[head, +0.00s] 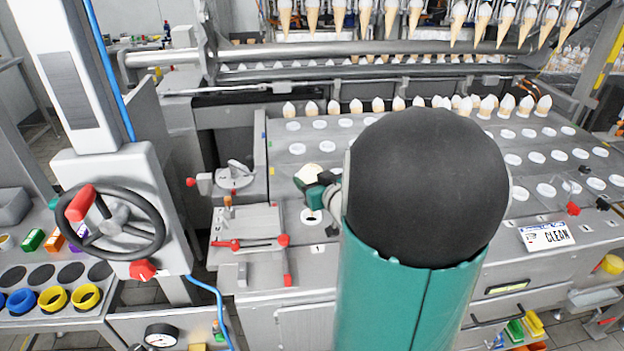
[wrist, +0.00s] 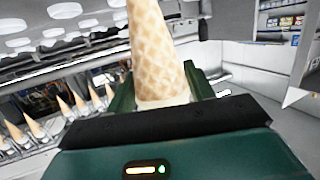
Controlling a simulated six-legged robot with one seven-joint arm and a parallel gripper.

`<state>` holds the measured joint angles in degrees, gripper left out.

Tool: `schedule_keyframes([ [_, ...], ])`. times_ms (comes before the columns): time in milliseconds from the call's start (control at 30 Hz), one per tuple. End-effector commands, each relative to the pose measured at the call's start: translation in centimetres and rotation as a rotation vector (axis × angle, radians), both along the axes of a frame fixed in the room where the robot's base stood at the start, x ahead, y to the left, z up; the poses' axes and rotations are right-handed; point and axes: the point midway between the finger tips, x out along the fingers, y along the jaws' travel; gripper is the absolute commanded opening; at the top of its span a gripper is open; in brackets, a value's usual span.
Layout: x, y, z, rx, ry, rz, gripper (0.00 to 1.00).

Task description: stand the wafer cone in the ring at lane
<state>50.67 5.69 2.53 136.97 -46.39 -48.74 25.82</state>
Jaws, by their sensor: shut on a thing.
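The wafer cone (wrist: 157,55) fills the upper middle of the wrist view, its wide end between the two green fingers of my gripper (wrist: 160,88). It narrows away from the palm, and its tip is outside that view. In the head view my gripper (head: 316,187) is partly hidden by my arm, and a pale rounded end of the cone (head: 307,172) shows beside it. A white ring with a dark hole (head: 311,216) lies on the grey deck just below the gripper in the picture, above a label "1". I cannot tell the height of the cone over the deck.
A small fixture with red knobs (head: 250,243) stands left of the ring. A round handle unit (head: 235,177) is behind it. Rows of white discs (head: 548,190) cover the deck at right. Filled cones hang from a rack (head: 460,20) at the back.

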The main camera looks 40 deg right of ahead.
Motion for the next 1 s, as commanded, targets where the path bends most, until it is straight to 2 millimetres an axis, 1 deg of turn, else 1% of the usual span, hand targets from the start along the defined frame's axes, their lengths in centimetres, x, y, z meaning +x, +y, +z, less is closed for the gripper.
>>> schedule_keyframes([
  [567, 0.1, 0.1, 0.0, 0.000, 0.000, 0.001, 0.44],
  [1000, 0.1, 0.1, -1.2, 0.002, 0.001, 0.002, 0.44],
])
